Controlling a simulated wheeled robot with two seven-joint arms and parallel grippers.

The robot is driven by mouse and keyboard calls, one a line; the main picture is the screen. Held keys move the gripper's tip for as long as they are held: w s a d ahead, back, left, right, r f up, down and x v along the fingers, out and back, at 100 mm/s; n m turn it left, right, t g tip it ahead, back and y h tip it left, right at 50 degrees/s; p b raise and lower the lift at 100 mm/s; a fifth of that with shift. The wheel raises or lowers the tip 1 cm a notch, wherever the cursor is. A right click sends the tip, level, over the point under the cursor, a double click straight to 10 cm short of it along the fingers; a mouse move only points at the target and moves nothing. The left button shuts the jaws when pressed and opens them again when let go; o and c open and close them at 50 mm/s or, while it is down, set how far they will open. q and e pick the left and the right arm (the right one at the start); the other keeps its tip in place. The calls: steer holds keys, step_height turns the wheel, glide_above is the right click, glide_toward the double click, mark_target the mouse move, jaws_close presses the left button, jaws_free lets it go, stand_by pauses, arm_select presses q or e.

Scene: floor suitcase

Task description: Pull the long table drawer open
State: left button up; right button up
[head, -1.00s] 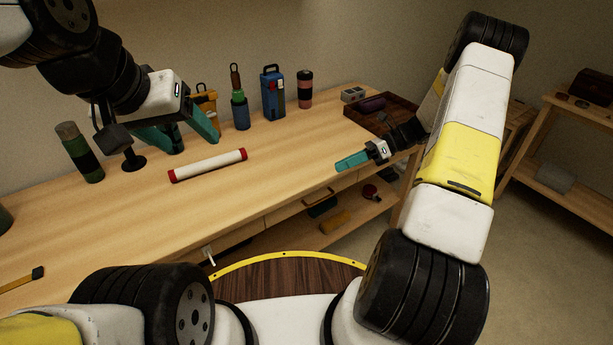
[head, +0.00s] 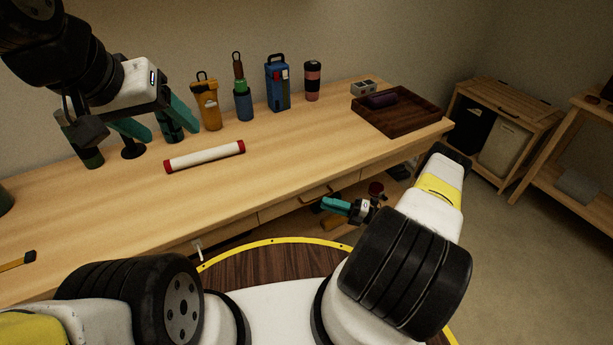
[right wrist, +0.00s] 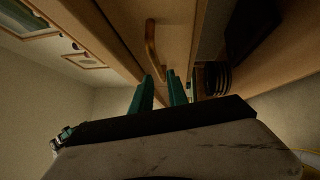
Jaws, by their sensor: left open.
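The wooden table (head: 300,150) has drawer fronts under its top. A drawer front (head: 285,207) with a bar handle (head: 316,191) shows on the right part of the table's front edge. In the right wrist view the wooden handle (right wrist: 151,45) stands out from the drawer front (right wrist: 180,30), which looks shut. My right gripper (head: 335,206) is below the table top, in front of the drawer. Its teal fingers (right wrist: 160,85) are apart, with the handle's lower end near their tips; I cannot tell whether they touch. My left gripper (head: 174,126) is open and empty above the table's back left.
A white tube with red ends (head: 205,157) lies on the table. A dark tray (head: 400,115) sits at the right end. A wooden cabinet (head: 500,130) stands beyond.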

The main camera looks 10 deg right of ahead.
mark_target(315, 200)
steer(key=x, duration=0.5)
steer(key=shift+a, duration=0.2)
jaws_close()
stand_by(1.2)
